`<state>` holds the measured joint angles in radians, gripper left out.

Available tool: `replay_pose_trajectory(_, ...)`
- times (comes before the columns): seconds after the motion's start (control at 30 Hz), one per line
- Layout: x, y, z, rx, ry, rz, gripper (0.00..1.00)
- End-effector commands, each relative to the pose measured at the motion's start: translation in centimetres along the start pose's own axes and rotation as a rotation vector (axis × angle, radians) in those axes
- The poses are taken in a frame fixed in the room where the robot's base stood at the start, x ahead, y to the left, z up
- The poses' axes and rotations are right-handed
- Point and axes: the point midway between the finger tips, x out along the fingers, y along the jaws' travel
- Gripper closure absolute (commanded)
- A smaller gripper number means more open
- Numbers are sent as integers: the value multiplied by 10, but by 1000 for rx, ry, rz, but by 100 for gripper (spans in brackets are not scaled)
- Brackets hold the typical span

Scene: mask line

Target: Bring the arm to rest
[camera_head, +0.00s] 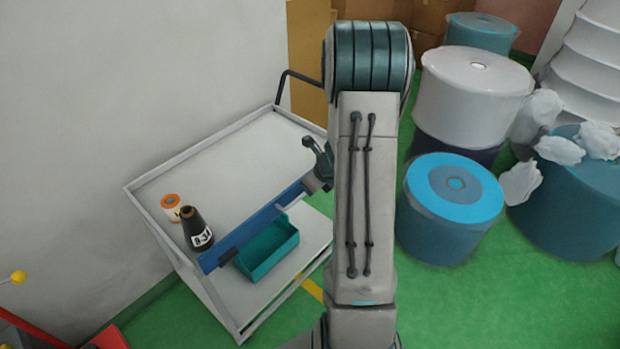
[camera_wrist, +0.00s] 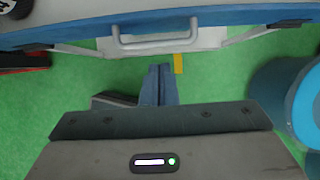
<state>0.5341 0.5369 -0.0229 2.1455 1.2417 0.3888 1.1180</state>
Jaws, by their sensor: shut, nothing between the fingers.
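My arm stands raised and bent in the middle of the head view, its pale upper link and dark teal joint blocking what is behind. My gripper (camera_wrist: 159,70) shows in the wrist view with its two blue-grey fingers together, empty, over green floor. In the head view a dark piece at the arm's left edge, beside the cart, seems to be part of the wrist; the fingers cannot be made out there. The fingers appear apart from the cart (camera_head: 235,150), whose blue front edge crosses the top of the wrist view (camera_wrist: 200,18).
A dark labelled bottle (camera_head: 196,230) and an orange-and-white roll (camera_head: 171,207) stand at the cart's left end. A teal bin (camera_head: 268,250) sits on the lower shelf. Large rolls (camera_head: 455,188) stand at right. Cardboard boxes (camera_head: 308,45) stand behind. Green floor is open in front.

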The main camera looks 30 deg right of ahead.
Motion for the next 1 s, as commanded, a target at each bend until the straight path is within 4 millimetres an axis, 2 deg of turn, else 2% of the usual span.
replay_pose_trajectory(0.13, -12, 1, 10, -3, 0, 0, 100)
replay_pose_trajectory(0.37, -15, 2, 12, -4, 2, 2, 100)
replay_pose_trajectory(0.53, -29, 19, 27, -147, -14, 20, 100)
replay_pose_trajectory(0.67, -59, 55, 50, -445, -40, 53, 100)
replay_pose_trajectory(0.8, -98, 103, 66, -842, -62, 91, 100)
replay_pose_trajectory(1.0, -150, 164, 64, -1397, -71, 129, 100)
